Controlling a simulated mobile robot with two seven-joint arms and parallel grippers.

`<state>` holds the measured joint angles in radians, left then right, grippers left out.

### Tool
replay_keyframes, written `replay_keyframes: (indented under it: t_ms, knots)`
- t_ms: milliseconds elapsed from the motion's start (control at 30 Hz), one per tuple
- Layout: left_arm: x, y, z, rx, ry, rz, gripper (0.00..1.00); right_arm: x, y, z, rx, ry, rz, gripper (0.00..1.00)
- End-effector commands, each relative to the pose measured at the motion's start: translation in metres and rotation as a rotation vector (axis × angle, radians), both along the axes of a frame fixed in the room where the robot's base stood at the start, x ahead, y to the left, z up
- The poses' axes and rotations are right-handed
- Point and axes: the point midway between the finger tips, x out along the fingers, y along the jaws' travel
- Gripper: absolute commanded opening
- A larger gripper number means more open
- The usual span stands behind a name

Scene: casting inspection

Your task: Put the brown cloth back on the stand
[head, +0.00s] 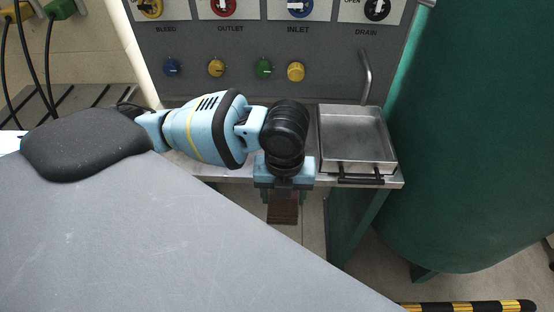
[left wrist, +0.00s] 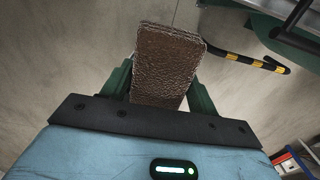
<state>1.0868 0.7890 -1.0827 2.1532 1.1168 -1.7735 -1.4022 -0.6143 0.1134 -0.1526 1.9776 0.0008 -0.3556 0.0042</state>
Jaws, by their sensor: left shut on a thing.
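My left gripper (head: 284,193) hangs pointing down at the front edge of the metal-topped stand (head: 215,172) below the valve panel. It is shut on the brown cloth (head: 283,210), which hangs below the stand's top, clear of the floor. In the left wrist view the cloth (left wrist: 168,62) is a flat brown block with a rough texture, between the green fingers of my left gripper (left wrist: 160,95). My arm hides part of the stand's top. My right gripper is not in view.
A steel tray (head: 327,142) with black handles sits on the stand, right of my gripper. Behind it, a grey panel (head: 330,72) carries valves and coloured knobs. A green tank (head: 470,140) stands at the right. A grey surface (head: 190,250) fills the lower left foreground.

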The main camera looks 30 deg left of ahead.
Motion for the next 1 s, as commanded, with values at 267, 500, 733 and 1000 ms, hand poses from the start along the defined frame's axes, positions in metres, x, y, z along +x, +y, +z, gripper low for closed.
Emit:
replay_keyframes:
  t_ms: [267, 500, 733, 1000]
  knots:
    - [0.025, 0.021, -0.003, 0.002, -0.001, 0.009, 0.38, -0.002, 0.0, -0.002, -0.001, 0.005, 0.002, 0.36]
    - [0.067, 0.055, -0.008, 0.002, 0.001, 0.008, 0.38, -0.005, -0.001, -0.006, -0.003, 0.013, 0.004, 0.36]
    - [0.101, 0.083, -0.013, 0.001, 0.001, 0.006, 0.38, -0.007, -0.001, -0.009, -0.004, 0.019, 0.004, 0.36]
    - [0.111, 0.09, -0.013, 0.0, 0.0, 0.002, 0.38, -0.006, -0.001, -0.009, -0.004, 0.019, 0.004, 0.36]
